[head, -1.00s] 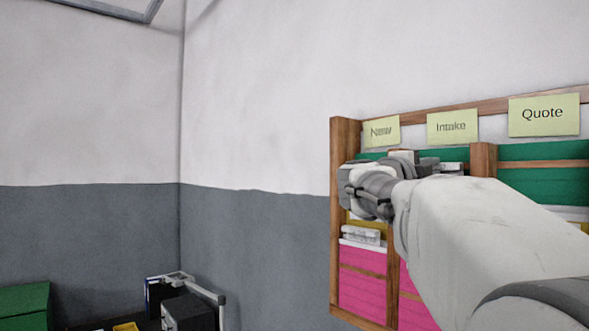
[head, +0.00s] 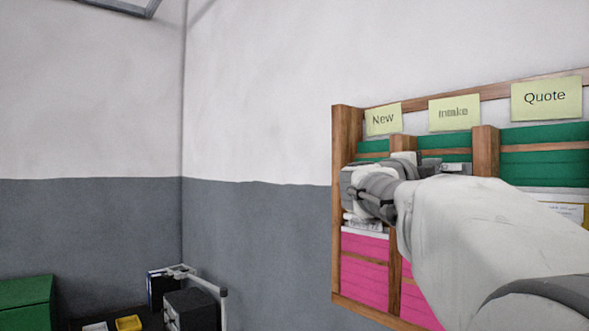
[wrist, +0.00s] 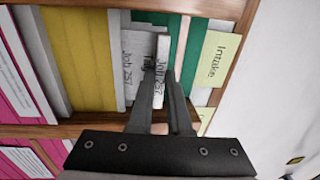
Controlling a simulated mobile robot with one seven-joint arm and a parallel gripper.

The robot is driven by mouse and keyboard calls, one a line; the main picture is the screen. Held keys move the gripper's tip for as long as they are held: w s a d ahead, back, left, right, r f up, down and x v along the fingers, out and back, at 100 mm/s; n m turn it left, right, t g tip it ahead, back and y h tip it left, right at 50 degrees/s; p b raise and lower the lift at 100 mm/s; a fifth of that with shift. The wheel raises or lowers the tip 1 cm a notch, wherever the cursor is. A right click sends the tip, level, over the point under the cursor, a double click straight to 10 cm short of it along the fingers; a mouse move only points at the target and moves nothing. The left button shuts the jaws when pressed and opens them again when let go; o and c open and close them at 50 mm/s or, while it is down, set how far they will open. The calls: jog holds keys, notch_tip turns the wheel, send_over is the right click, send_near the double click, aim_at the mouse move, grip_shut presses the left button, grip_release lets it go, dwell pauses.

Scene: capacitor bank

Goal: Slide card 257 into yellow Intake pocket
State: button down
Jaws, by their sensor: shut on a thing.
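In the wrist view, my gripper (wrist: 161,82) is shut on card 257 (wrist: 162,58), a white piece with "Job 257" lettering. Its raised white strip stands between my fingertips, and printed card face shows beside it. The card is in front of the rack's Intake column, between the yellow pocket (wrist: 82,60) on the left and green on the right. I cannot tell whether its edge is inside a pocket. The Intake label (wrist: 213,60) is at the right; it also shows in the head view (head: 454,112). There, my arm hides the card and most of the Intake column.
The wooden rack (head: 347,130) has green pockets above and pink pockets (head: 364,270) below. New (head: 383,119) and Quote (head: 545,97) labels flank Intake. A wooden divider (wrist: 60,131) runs close to my fingers. Boxes stand at lower left; the wall between is bare.

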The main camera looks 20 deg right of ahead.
jog(key=shift+f+b, duration=0.5)
jog(key=shift+f, duration=0.25)
jog(key=c, duration=0.8)
grip_release()
jog(key=shift+a, duration=0.1)
